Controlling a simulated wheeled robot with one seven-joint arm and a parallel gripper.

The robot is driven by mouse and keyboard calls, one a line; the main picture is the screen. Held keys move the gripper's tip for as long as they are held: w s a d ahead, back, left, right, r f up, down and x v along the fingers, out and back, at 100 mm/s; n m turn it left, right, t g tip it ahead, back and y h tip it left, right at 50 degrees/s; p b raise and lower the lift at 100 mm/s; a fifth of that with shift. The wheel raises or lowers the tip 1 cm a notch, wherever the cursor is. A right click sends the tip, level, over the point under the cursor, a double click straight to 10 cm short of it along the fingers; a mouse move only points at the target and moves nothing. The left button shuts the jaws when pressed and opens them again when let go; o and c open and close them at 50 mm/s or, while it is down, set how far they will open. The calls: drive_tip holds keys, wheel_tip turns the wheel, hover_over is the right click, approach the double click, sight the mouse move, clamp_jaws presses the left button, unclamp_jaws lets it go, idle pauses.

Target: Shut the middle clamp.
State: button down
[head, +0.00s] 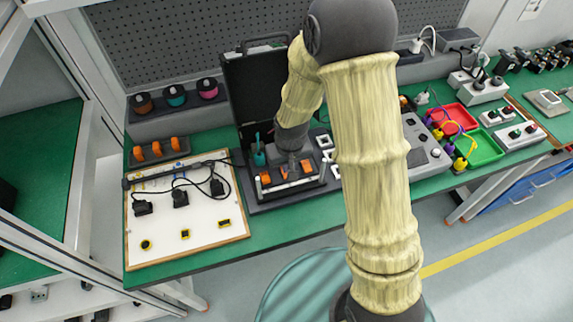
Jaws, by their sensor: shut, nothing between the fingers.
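My gripper (289,168) is shut and empty. It points down over the front part of an open black case (262,208), in the head view. Orange parts show around it: one to its left (265,178) and one to its right (306,166). These look like clamp handles in a row along a pale strip. The middle clamp is largely hidden behind my gripper, and I cannot tell whether it is open or shut, or whether my fingers touch it. A separate dark holder with three orange pieces (156,149) stands further left on the green bench.
A white board (190,240) with black cables and plugs lies left of the case. The raised lid (250,85) stands behind my gripper. A grey device (425,145), a red tray (462,115) and a green tray (486,152) stand to the right. A pegboard closes the back.

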wheel_tip(320, 180, up, 12)
drive_tip(key=s, duration=0.2)
drive_tip(key=shift+s+d+f, duration=0.15)
drive_tip(key=shift+d+f, duration=0.05)
drive_tip(key=shift+d, duration=0.15)
drive_tip(key=w+b, duration=0.1)
drive_tip(key=b, duration=0.1)
drive_tip(key=shift+r+t+b, duration=0.2)
drive_tip(key=shift+t+b, duration=0.2)
drive_tip(key=shift+f, duration=0.1)
drive_tip(key=x, duration=1.4)
drive_tip(key=shift+a, duration=0.25)
